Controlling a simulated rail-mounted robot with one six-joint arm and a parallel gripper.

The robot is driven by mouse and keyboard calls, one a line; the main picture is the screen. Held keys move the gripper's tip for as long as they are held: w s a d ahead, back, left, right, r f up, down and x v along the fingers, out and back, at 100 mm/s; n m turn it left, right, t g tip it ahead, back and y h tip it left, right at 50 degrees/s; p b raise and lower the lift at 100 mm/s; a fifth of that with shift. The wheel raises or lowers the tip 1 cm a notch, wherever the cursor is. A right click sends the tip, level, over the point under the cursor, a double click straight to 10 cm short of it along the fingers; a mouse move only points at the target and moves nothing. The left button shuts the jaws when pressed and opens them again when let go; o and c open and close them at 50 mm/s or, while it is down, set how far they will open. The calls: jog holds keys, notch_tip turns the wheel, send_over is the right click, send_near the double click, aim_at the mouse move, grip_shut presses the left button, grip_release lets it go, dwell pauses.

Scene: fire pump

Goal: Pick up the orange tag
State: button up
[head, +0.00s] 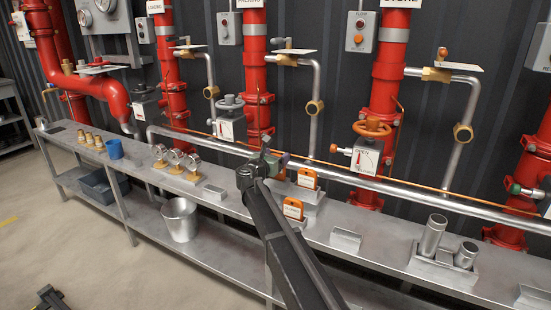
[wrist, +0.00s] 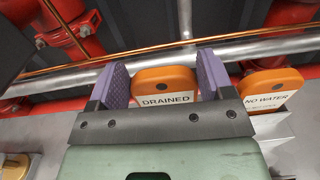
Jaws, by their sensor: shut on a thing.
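An orange tag reading DRAINED (wrist: 166,82) stands between the purple finger pads of my gripper (wrist: 162,76) in the wrist view, and the gripper is shut on it. A second orange tag, reading NO WATER (wrist: 272,88), is just right of the right finger. It appears to be the tag (head: 307,178) upright in a metal holder in the head view. Another orange tag (head: 293,208) stands nearer the bench front.
The metal bench (head: 350,262) runs along red pipes. A horizontal silver pipe (head: 400,193) passes close behind my gripper. Gauges (head: 176,160) and a small tray (head: 214,193) are to the left. An angled bracket (head: 345,240) and two metal cylinders (head: 432,235) are to the right.

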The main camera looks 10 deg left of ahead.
notch_tip(320, 180, up, 17)
jog(key=p, duration=1.6)
jog(key=shift+r, duration=0.1)
